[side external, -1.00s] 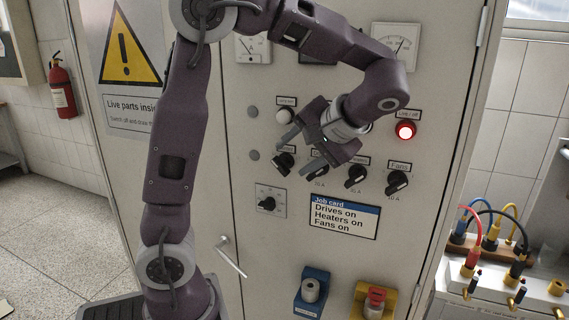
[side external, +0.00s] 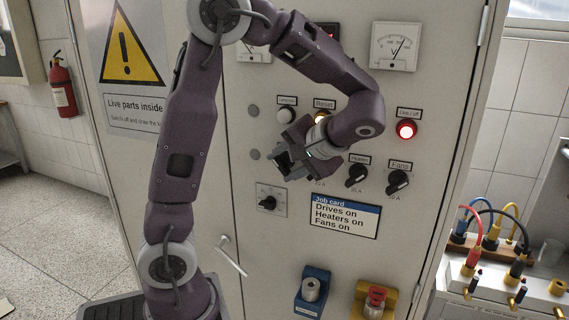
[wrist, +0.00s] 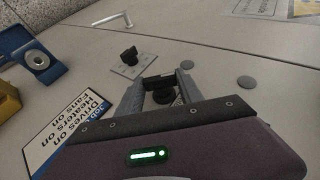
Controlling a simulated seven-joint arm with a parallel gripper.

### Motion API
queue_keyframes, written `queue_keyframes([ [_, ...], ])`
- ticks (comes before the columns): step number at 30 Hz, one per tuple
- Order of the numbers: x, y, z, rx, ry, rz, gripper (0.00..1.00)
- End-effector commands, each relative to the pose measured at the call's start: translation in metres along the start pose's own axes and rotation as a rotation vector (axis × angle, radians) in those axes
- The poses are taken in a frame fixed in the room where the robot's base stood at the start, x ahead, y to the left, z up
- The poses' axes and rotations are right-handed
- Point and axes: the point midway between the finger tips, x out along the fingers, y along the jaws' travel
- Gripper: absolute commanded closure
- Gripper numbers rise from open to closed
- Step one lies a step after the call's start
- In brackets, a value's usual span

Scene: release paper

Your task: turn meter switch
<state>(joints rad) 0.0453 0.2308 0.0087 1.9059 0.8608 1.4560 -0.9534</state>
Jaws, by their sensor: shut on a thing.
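A black rotary switch on a small marked plate (side external: 268,202) sits on the cabinet door, left of the job card; the wrist view shows it beyond the fingers (wrist: 129,55). No label naming a meter switch is legible. My gripper (side external: 284,162) is at the left end of the upper row of black knobs, above that plate. In the wrist view my gripper (wrist: 159,88) is shut on a black knob (wrist: 162,97) between its fingers. In the side view the gripper hides this knob and its label.
The Heaters knob (side external: 357,175) and Fans knob (side external: 397,181) are to the right. The job card (side external: 345,215) is below. A red lamp (side external: 406,130) glows. A blue box (side external: 312,312), red button (side external: 376,297) and door handle (side external: 232,258) are lower down.

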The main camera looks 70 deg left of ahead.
Motion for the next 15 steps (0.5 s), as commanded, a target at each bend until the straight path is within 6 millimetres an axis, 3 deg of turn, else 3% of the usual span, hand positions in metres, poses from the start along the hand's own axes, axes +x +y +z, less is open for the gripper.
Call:
queue_keyframes([
  [7, 0.0003, 0.0054, 0.0009, 0.114, -0.001, -0.267, 0.97],
  [15, 0.0001, 0.0050, 0.0007, 0.125, 0.000, -0.301, 0.97],
])
